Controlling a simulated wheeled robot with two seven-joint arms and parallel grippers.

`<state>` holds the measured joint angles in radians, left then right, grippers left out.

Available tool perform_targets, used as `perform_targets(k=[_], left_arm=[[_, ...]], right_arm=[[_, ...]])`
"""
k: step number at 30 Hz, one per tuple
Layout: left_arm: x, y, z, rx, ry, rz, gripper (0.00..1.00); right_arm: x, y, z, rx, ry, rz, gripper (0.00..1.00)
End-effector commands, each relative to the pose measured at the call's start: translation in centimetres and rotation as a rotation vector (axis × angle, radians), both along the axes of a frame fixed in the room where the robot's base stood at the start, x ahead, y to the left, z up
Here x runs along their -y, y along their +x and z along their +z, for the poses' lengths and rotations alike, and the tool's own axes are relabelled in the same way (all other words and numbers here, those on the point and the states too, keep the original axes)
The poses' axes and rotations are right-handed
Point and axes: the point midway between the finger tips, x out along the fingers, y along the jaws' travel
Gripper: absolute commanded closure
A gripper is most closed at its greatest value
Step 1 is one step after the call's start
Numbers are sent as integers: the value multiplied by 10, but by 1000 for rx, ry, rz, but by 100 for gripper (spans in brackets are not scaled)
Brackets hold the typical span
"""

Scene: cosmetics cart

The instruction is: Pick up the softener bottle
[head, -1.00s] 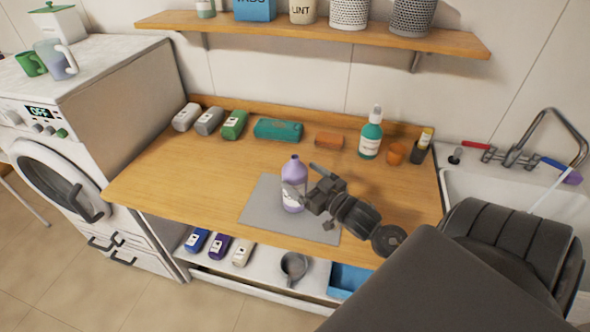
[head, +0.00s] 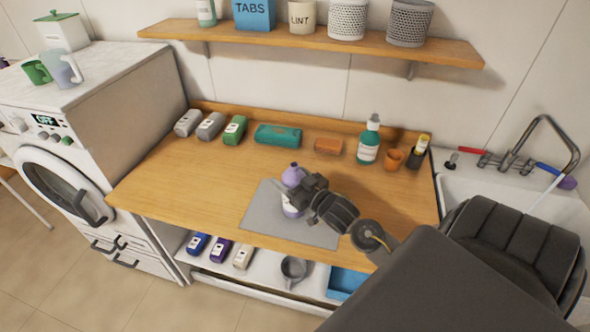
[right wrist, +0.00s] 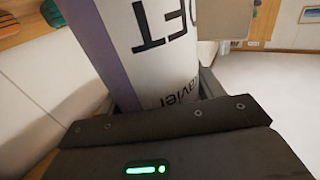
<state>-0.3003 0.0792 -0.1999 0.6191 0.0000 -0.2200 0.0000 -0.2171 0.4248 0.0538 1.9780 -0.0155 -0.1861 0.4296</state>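The softener bottle (head: 293,174), lavender with a white label, stands upright on the grey mat (head: 262,222) on the wooden worktop. My right gripper (head: 283,199) is at the bottle from the right, with its fingers on either side of the body. It hides part of the label. In the right wrist view the white label with black letters and a purple side of the bottle (right wrist: 155,55) fill the space between the fingers (right wrist: 158,95). Whether both fingers press on the bottle is not clear. My left gripper is not in view.
A teal bottle (head: 369,143), an orange cup (head: 392,159) and a dark holder (head: 417,157) stand at the back right. A teal box (head: 278,136), a brick-coloured block (head: 328,146) and several small packs line the back. The worktop left of the mat is clear.

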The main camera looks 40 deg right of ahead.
Motion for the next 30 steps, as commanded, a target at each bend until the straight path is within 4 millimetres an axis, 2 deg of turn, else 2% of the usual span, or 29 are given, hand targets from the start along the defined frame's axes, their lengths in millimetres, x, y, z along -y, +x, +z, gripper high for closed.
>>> perform_targets(k=[1, 8, 20, 23, 25, 30], left_arm=[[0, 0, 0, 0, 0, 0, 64], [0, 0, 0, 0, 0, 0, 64], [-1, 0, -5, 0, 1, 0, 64], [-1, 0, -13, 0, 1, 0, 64], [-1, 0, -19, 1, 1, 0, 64], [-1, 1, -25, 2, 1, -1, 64]], right_arm=[[0, 0, 0, 0, 0, 0, 40], [0, 0, 0, 0, 0, -1, 70], [0, 0, 8, 3, -1, 1, 71], [0, 0, 19, 5, -4, 2, 71], [-1, -2, 34, 6, -4, 2, 71], [-22, -32, 75, 6, -2, 4, 71]])
